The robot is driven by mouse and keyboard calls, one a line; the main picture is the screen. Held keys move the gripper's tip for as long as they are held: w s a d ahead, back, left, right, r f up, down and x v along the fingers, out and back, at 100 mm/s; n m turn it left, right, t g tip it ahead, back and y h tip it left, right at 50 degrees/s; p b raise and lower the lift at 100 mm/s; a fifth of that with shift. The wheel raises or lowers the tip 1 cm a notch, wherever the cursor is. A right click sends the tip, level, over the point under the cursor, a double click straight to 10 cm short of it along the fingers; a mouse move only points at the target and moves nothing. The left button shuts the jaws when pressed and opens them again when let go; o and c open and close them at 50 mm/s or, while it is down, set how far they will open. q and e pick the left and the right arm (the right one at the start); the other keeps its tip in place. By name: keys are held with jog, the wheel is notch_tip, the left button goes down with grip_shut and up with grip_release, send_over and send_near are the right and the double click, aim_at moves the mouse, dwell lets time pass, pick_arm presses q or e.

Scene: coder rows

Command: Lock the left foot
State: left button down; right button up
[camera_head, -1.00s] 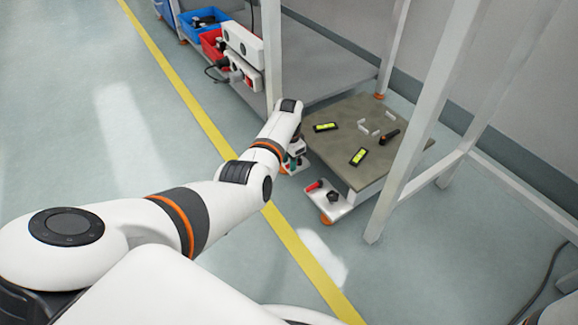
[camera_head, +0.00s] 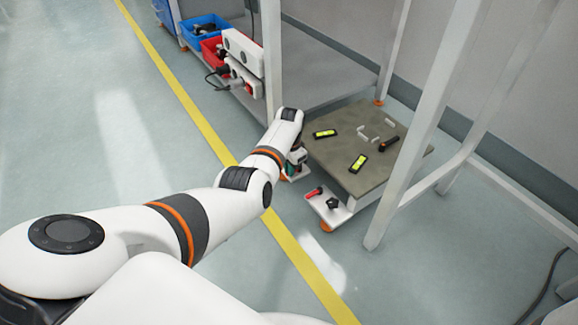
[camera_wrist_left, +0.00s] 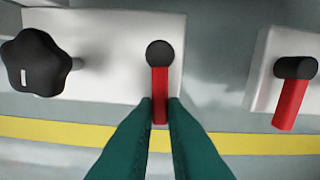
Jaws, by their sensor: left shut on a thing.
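My left gripper (camera_wrist_left: 160,110) has its two green fingers shut on a red lever (camera_wrist_left: 160,88) with a round black pivot, seen in the left wrist view. The lever is on a white foot plate (camera_wrist_left: 115,55), with a black star knob (camera_wrist_left: 38,63) at its left. In the head view my left gripper (camera_head: 296,168) is low by the near left corner of the platform, and my wrist hides most of that foot. A second red lever (camera_wrist_left: 289,103) sits on another white plate at the right of the wrist view. My right gripper is not in view.
The low platform (camera_head: 345,172) bears two levels with yellow-green vials (camera_head: 358,163), a black handle and small white pieces. Another foot plate (camera_head: 343,213) with a red lever and black knob sits at its front. White frame posts (camera_head: 415,140) stand right. Floor left is clear.

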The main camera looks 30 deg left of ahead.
pick_arm(q)
jog(key=shift+s+d+r+n+p, duration=0.15)
jog(key=shift+d+n+p, duration=0.25)
jog(key=shift+n+p, duration=0.6)
jog(key=n, duration=0.1)
jog(key=d+n, duration=0.1)
jog(key=shift+n+p, duration=0.35)
jog(key=shift+n, duration=0.05)
jog(key=shift+w+d+f+n, duration=0.15)
jog(key=shift+d+n, duration=0.2)
jog(key=shift+n, duration=0.7)
jog(key=shift+w+d+f+n, duration=0.1)
jog(key=shift+d+n, duration=0.2)
jog(key=shift+n, duration=0.75)
jog(key=c, duration=1.5)
grip_release()
jog(key=shift+r, duration=0.15)
